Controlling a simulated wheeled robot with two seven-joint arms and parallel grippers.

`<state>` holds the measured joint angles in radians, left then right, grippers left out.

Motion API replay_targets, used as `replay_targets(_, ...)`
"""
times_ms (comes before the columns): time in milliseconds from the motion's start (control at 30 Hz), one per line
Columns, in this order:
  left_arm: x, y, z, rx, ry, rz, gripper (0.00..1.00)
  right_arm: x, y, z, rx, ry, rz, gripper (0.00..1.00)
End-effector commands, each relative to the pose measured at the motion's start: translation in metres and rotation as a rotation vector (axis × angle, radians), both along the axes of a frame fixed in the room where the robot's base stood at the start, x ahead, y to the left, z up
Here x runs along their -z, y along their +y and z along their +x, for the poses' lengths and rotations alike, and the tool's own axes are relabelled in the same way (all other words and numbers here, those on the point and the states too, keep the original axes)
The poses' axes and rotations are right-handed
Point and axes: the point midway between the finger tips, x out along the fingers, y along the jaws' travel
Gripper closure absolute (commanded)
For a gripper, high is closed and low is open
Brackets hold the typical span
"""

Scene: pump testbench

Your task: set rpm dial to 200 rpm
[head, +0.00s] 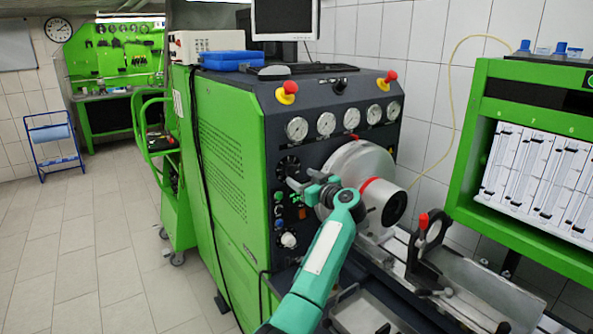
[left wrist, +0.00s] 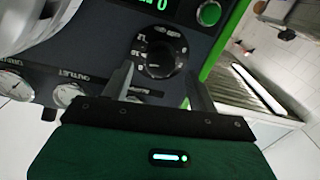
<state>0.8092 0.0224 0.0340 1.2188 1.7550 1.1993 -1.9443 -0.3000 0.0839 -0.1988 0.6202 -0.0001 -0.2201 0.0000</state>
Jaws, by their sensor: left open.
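A round black dial (left wrist: 160,52) with pale markings around it is on the dark control panel in the left wrist view. In the head view the black dial (head: 288,165) is below the leftmost gauge. My left gripper (left wrist: 158,72) is open and empty, its fingers parted on the near side of the dial. No contact can be made out. In the head view my left gripper (head: 292,190) is in front of the panel, just below the dial. The dial's exact setting is too small to read. My right gripper is out of view.
A green-lit display (left wrist: 152,4) and a green button (left wrist: 209,14) are near the dial. A row of gauges (head: 325,123), red mushroom buttons (head: 287,92) and a white knob (head: 289,240) are on the panel. A large pale drum (head: 350,165) stands right of my gripper.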

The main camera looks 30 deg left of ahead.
Motion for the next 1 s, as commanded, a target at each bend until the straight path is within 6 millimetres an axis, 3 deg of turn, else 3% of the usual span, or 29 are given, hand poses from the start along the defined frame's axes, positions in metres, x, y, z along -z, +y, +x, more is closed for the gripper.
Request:
replay_targets(200,-0.002,0.028,0.011,-0.001,-0.001,0.002,0.41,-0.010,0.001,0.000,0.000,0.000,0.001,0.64)
replay_targets(600,0.000,0.034,0.013,0.001,-0.001,0.001,0.41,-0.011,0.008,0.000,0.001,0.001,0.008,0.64)
replay_targets(833,0.000,0.034,0.013,0.001,-0.001,0.001,0.84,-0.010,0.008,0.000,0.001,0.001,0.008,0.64)
replay_targets(1000,0.000,0.034,0.013,0.001,-0.006,-0.001,0.85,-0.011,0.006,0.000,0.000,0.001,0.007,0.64)
